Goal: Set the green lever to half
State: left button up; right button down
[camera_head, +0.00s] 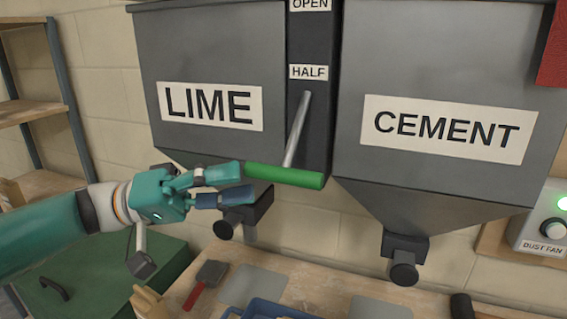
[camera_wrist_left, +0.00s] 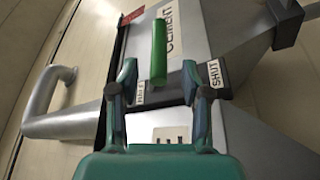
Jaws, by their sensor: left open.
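The lever has a green grip (camera_head: 285,177) on a grey metal rod (camera_head: 297,130), in front of a dark panel between two hoppers. In the head view the grip hangs below the HALF label (camera_head: 308,72), with the OPEN label (camera_head: 310,4) above. In the left wrist view the green grip (camera_wrist_left: 159,52) appears between the HALF label and the SHUT label (camera_wrist_left: 215,72). My left gripper (camera_head: 246,183) is open, its fingertips by the grip's left end. In the wrist view the grip's near end lies between the fingers, without visible contact. My right gripper is out of view.
The LIME hopper (camera_head: 220,55) and CEMENT hopper (camera_head: 440,70) flank the lever. Their outlets hang above a bench (camera_head: 325,290) with a red-handled trowel (camera_head: 205,280) and a blue tray (camera_head: 262,307). A dust fan box (camera_head: 545,232) is at right, a shelf (camera_head: 30,108) at left.

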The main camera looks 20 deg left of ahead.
aim_at(282, 181)
pick_arm(q)
jog(key=p+x, duration=0.2)
jog(key=x, duration=0.5)
grip_shut()
